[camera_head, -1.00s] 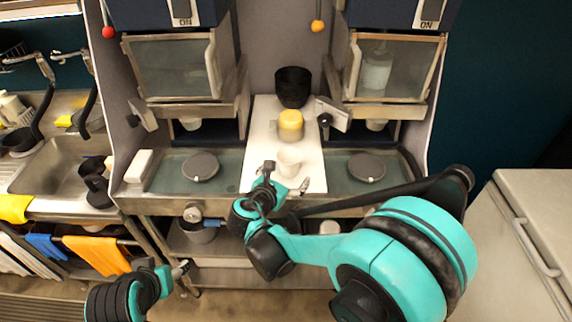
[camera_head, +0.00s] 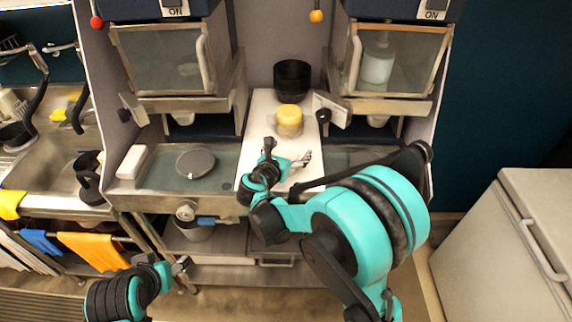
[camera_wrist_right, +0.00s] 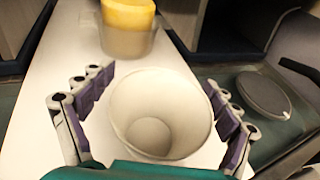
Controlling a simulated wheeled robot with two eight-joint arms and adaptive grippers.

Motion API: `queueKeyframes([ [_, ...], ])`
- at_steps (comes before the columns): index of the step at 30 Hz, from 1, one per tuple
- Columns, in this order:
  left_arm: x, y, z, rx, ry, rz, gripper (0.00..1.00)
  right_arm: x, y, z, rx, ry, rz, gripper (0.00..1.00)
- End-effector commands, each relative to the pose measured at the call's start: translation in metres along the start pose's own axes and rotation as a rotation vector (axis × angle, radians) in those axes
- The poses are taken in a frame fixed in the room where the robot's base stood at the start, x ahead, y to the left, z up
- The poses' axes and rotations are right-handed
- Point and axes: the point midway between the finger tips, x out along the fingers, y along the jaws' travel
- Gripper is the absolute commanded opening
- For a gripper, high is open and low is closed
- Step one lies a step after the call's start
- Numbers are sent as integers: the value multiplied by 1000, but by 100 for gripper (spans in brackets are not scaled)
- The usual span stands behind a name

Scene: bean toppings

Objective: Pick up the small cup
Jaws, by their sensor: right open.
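The small cup (camera_wrist_right: 160,95) is white and empty. It stands upright on the white counter strip (camera_wrist_right: 65,70), as the right wrist view shows. My right gripper (camera_wrist_right: 158,82) is open, with one finger on each side of the cup and gaps visible between them. In the head view my right gripper (camera_head: 287,151) is over the front of the strip, and the cup is hard to make out behind it. My left gripper (camera_head: 182,265) is low in front of the counter, away from the cup; its finger opening is too small to judge.
A dark round lid (camera_head: 195,163) lies left of the strip. Another dark lid (camera_wrist_right: 263,94) lies to the right. Dispensers flank the strip.

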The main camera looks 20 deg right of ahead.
Motion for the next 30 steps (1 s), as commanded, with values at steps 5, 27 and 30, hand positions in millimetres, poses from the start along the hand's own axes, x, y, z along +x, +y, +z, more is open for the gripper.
queueKeyframes([
  [5, -1, 0, 0, 0, 0, 0, 57, -1, 0, 1, 0, 0, 0, 81],
  [27, -4, 0, -3, 0, 0, 0, 57, -3, 0, 8, 1, 0, 0, 51],
  [30, -8, 0, -6, 0, 0, 0, 57, -7, 0, 19, 0, 0, 0, 51],
])
